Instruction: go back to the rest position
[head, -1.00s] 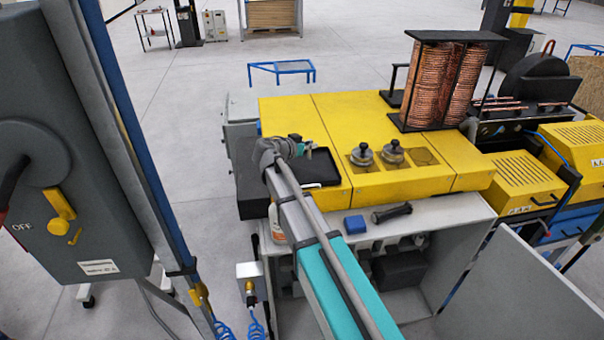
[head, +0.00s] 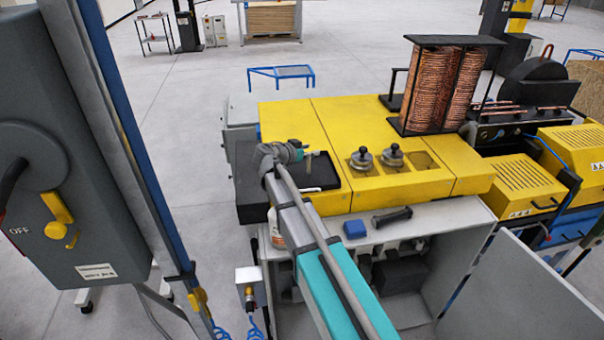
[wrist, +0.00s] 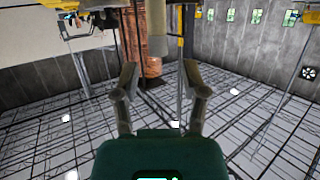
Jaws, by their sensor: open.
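My gripper shows in the wrist view (wrist: 159,78) with its two fingers spread wide apart and nothing between them. In the head view my teal and grey arm reaches forward from the bottom edge to the black tray (head: 318,172) on the yellow machine (head: 292,128). The arm's wrist end is over the left part of the tray, and the fingers are too small or hidden to make out there.
Two metal knobbed weights (head: 361,159) sit in the machine's top. A copper coil rack (head: 452,85) stands behind them. A blue block (head: 355,227) and a black handled tool (head: 392,216) lie on the front shelf. A grey switch cabinet (head: 75,130) stands close at left.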

